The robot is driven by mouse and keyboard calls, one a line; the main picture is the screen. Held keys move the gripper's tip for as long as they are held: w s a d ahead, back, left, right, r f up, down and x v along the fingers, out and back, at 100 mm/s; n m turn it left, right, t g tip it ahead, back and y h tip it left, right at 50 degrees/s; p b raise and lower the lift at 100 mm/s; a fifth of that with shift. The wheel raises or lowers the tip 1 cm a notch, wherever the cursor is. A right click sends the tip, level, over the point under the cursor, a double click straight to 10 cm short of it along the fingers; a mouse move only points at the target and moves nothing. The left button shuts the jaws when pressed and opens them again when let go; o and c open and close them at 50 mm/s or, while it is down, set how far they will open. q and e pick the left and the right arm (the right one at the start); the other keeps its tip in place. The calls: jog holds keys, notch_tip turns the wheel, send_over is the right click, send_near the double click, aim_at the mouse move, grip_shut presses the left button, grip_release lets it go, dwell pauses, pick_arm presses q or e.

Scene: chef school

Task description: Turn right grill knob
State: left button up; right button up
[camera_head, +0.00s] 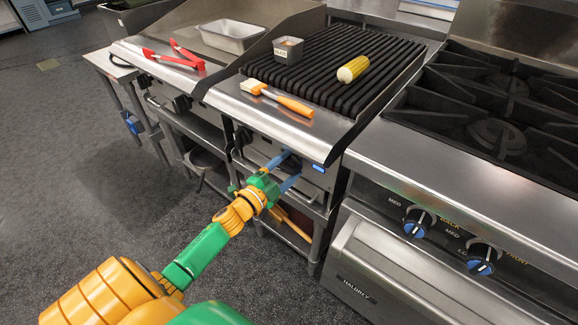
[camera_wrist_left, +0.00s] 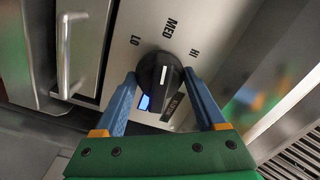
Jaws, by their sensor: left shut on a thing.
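In the left wrist view, the black grill knob (camera_wrist_left: 158,79) sits on a steel panel marked LO, MED and HI. The white line on its face runs roughly upward, towards MED. My left gripper (camera_head: 287,170) is at the front panel of the grill (camera_head: 330,70), below its steel ledge. Its two blue fingers are shut on the knob, one on each side, as the left wrist view shows. In the head view the knob cannot be made out behind the fingers. My right gripper is not in view.
A brush (camera_head: 280,98) lies on the grill's front ledge. Corn (camera_head: 353,69) and a small container (camera_head: 288,49) are on the grate. Red tongs (camera_head: 174,59) and a metal pan (camera_head: 231,36) are at left. A stove with blue-marked knobs (camera_head: 481,267) stands at right.

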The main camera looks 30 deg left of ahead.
aim_at(284, 171)
pick_arm(q)
jog(key=shift+m, duration=0.3)
jog(key=o, duration=1.1)
jog(key=shift+c, duration=0.2)
jog(key=s, duration=0.7)
jog(key=shift+a, duration=0.3)
